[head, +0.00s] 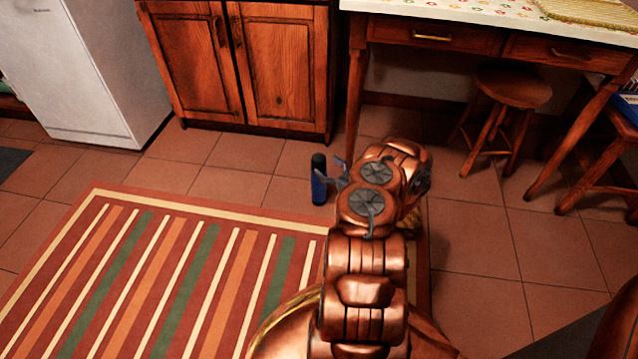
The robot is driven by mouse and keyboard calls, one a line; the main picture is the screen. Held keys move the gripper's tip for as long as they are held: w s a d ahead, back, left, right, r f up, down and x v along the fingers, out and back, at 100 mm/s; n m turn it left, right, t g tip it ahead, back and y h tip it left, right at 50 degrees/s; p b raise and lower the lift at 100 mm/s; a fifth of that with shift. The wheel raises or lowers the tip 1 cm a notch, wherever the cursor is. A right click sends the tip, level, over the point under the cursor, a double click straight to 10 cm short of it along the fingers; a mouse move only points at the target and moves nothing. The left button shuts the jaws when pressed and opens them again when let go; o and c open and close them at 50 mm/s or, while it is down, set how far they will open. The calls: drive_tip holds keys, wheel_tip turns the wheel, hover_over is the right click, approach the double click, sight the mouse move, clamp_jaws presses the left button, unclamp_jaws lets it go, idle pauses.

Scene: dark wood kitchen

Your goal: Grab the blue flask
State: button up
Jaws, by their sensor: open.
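The blue flask (318,190) stands upright on the tiled floor, just past the far edge of the striped rug. It is a slim cylinder with a black top and a blue lower body. My gripper (329,172) is open at the end of my copper arm, pointing left. Its grey fingers are right at the flask in the picture, on its right side. I cannot tell whether the fingers touch the flask or how far around it they reach. Part of my gripper is hidden behind my arm.
A striped rug (190,270) covers the floor at the left. A wooden cabinet (240,65) and a white fridge (80,60) stand at the back. A table (480,38) and a round stool (510,88) are at the right.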

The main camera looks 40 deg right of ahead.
sight(318, 160)
drive_tip(key=w+b, duration=0.3)
drive_tip(key=w, duration=0.1)
drive_tip(key=shift+w+d+f, duration=0.1)
drive_tip(key=shift+w+d, duration=0.05)
drive_tip(key=shift+w, duration=0.25)
clamp_jaws()
idle(0.5)
